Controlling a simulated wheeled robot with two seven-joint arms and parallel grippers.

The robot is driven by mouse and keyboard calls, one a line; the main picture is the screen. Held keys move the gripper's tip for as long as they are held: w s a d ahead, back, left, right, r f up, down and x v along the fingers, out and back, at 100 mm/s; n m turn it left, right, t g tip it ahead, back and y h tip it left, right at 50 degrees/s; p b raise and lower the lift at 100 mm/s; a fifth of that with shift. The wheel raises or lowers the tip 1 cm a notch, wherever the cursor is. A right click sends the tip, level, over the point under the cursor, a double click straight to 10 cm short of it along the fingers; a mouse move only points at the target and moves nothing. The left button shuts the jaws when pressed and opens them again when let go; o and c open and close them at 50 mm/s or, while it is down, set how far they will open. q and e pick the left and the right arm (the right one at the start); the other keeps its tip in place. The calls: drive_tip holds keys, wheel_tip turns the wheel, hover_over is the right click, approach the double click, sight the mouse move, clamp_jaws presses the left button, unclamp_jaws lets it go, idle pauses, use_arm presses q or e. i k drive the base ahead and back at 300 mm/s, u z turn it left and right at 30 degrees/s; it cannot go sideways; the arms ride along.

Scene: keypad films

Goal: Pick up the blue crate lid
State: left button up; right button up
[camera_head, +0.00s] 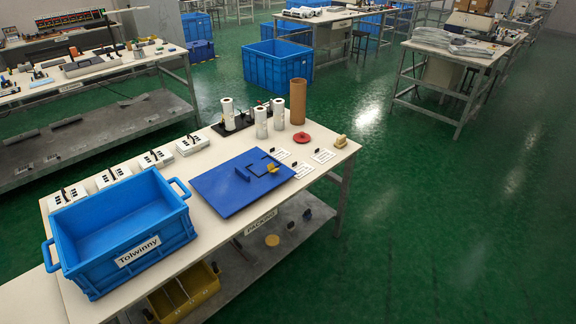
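The blue crate lid (225,194) lies flat on the white packing table, just right of the blue crate (120,221). Dark blue raised parts stand on the lid, and a small yellow item (272,168) sits at its right part. The crate is open and looks empty inside, with handles at its ends and a "Tolwinny" label on its front. Neither of my grippers shows in the head view.
Stacks of white keypads (156,158) line the table's back left edge. Green floor (430,230) is clear at right.

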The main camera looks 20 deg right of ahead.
sight(229, 187)
drive_tip(key=z, duration=0.2)
drive_tip(key=i, duration=0.9)
drive_tip(key=u, duration=0.6)
drive_tip(key=i, duration=0.5)
drive_tip(key=u, duration=0.4)
